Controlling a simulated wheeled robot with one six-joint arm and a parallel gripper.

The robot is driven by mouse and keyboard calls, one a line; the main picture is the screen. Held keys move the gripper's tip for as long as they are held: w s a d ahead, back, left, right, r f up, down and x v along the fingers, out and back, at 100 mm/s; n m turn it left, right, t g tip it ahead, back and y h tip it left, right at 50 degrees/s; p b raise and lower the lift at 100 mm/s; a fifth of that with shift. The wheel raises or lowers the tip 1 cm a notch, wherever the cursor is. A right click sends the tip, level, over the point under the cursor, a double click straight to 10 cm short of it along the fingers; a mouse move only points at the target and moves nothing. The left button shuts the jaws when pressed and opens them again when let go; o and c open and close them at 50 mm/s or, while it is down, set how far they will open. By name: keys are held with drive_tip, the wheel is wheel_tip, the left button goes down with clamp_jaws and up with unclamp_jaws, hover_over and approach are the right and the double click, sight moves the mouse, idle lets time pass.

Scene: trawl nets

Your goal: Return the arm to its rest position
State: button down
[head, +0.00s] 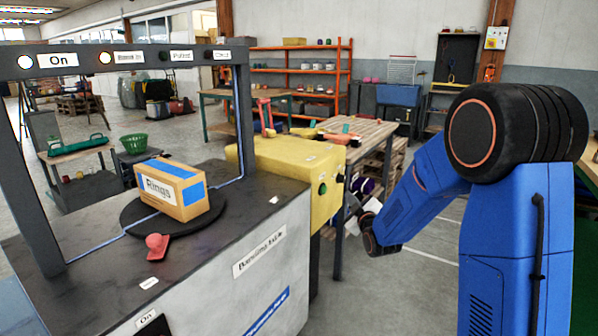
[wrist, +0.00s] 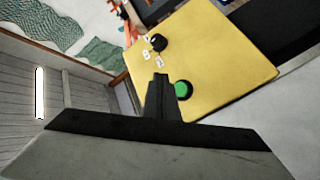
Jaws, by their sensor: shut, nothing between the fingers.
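My blue arm (head: 430,185) is bent at a black elbow joint on the right side of the head view. Its forearm slopes down and left to a dark wrist. My gripper (wrist: 160,78) shows in the wrist view as dark fingers, shut and empty. Beyond it in that view is the yellow housing (wrist: 215,55) with a green button (wrist: 183,90). The same yellow housing (head: 295,175) stands left of my wrist in the head view. The fingers appear apart from it, though the exact gap cannot be told.
A grey banding machine (head: 265,235) with a dark arch carries a cardboard box (head: 172,188) labelled "Rings" on a black disc. A wooden-topped table (head: 372,133) stands behind my forearm. Grey floor (head: 400,290) is open below it.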

drive_tip(key=s+d+m+g, duration=0.1)
drive_tip(key=s+m+g, duration=0.2)
drive_tip(key=s, duration=1.4)
drive_tip(key=s+d+m+g+h, duration=0.1)
drive_tip(key=s+m+g, duration=0.3)
drive_tip(key=s, duration=1.4)
drive_tip(key=s+d+m+g+h, duration=0.1)
drive_tip(key=s+d+m+g, duration=0.2)
drive_tip(key=s, duration=1.5)
drive_tip(key=g, duration=0.3)
drive_tip(key=shift+d+r+m, duration=0.25)
drive_tip(key=shift+r+m, duration=0.15)
